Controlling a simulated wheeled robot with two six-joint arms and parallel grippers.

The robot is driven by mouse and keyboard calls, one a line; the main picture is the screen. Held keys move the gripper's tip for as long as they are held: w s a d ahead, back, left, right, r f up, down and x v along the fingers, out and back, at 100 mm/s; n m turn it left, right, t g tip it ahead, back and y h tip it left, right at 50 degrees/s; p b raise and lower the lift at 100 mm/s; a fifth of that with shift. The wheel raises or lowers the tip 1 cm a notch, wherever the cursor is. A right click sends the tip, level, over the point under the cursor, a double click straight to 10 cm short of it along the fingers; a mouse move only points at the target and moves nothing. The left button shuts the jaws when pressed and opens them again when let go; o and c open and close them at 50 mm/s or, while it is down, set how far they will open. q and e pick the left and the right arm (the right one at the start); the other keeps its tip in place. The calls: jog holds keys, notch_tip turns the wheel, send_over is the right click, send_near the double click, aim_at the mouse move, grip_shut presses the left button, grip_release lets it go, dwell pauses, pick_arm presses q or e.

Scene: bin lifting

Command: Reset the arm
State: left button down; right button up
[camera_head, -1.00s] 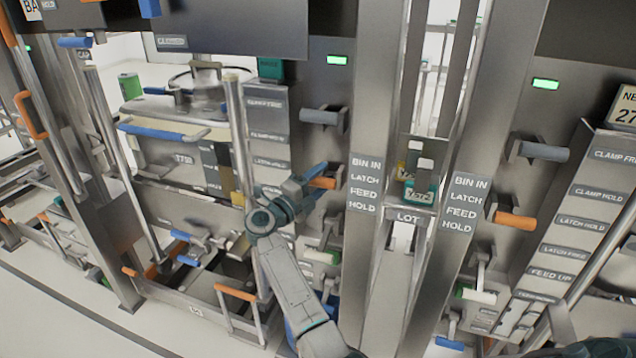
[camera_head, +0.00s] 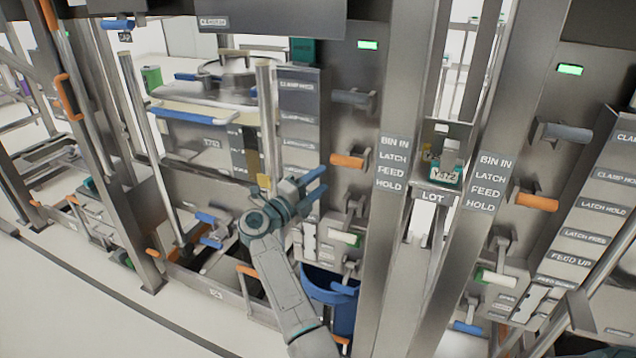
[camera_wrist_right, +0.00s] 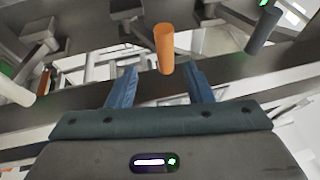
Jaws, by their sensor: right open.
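My right gripper (camera_head: 320,182), with blue fingers, is open and empty in front of the left machine panel. An orange handle (camera_head: 348,160) sticks out of that panel just above and right of the fingertips, apart from them. In the right wrist view the open fingers (camera_wrist_right: 160,74) point toward the orange handle (camera_wrist_right: 164,48), which shows ahead, between and beyond the tips. My right arm reaches up from the bottom middle of the head view. My left gripper is not in view.
Grey levers (camera_head: 354,97) and a white-tipped lever (camera_head: 346,237) stick out of the panel around the gripper. A blue bin (camera_head: 330,300) stands below. A steel post (camera_head: 268,120) rises close behind the arm. Open floor (camera_head: 60,290) lies at the left.

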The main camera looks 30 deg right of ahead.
jog(key=s+a+f+n+t+y, duration=0.25)
jog(key=f+n+y, duration=0.4)
jog(key=f, duration=0.65)
jog(key=s+a+f+n+t+y, duration=0.2)
jog(key=f+n+t+y, duration=0.15)
jog(key=f+n, duration=0.75)
jog(key=s+a+f+n+t+y, duration=0.2)
jog(key=f+n+t+y, duration=0.3)
jog(key=f, duration=1)
jog(key=s+f+n+g+y, duration=0.3)
jog(key=s+f+n+g, duration=0.35)
jog(key=s+f, duration=1.2)
jog(key=s+d+f+n+g, duration=0.1)
jog(key=s+f+g, duration=0.2)
jog(key=s, duration=0.9)
jog(key=s+d+f+n+g, duration=0.2)
jog(key=s+f, duration=0.5)
jog(key=s, duration=0.5)
jog(key=s+d+f+n+g, duration=0.1)
jog(key=s+f+g, duration=0.3)
jog(key=s, duration=0.8)
jog(key=shift+s+d+f+n, duration=0.35)
jog(key=shift+d+f, duration=0.25)
jog(key=shift+f, duration=0.2)
jog(key=shift+g, duration=0.25)
